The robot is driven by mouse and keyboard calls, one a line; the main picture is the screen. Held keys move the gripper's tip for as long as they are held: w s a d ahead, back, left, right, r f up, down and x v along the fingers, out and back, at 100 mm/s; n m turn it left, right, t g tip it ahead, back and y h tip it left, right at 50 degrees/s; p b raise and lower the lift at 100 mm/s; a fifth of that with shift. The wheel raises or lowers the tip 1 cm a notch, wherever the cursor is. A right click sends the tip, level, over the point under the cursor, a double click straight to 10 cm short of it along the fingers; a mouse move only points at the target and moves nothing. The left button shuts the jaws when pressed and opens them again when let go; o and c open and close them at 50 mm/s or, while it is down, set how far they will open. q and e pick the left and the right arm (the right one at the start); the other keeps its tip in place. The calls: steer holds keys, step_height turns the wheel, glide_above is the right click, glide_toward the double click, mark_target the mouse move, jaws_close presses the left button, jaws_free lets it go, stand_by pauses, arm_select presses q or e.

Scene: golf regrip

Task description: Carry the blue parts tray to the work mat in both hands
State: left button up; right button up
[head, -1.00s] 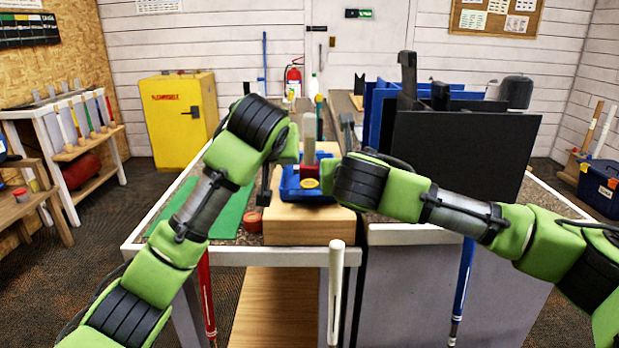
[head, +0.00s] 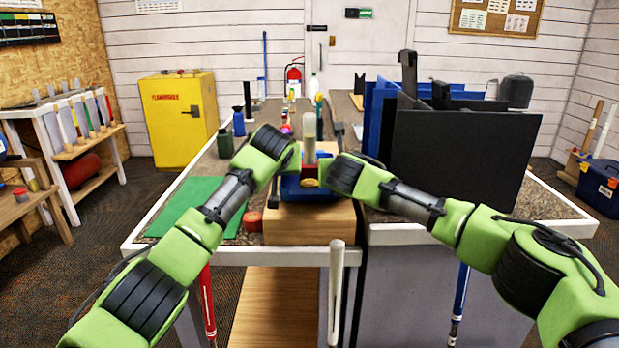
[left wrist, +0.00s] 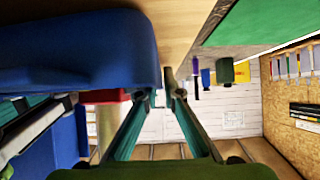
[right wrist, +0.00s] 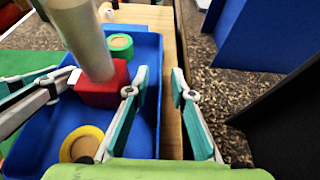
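The blue parts tray (head: 318,193) sits on a wooden block at the front of the bench. In the right wrist view the tray (right wrist: 35,150) holds a red block (right wrist: 105,90) with a grey cylinder (right wrist: 80,35), a yellow ring (right wrist: 82,145) and a green ring (right wrist: 120,45). My right gripper (right wrist: 157,72) is open, one finger over the tray's inside and one outside its wall. My left gripper (left wrist: 160,82) is open beside the tray (left wrist: 80,50); whether the wall is between its fingers is unclear. The green work mat (head: 180,212) lies left of the block.
The wooden block (head: 310,222) stands under the tray. A red tape roll (head: 252,222) lies between mat and block. Black panels (head: 460,160) stand to the right. A white-gripped club (head: 336,285) stands upright before the bench. The mat's top is clear.

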steer(key=shift+w, duration=0.1)
arm_select(q)
jaws_close()
arm_select(e)
jaws_close()
arm_select(q)
steer(key=shift+r, duration=0.15)
arm_select(e)
steer(key=shift+r, duration=0.2)
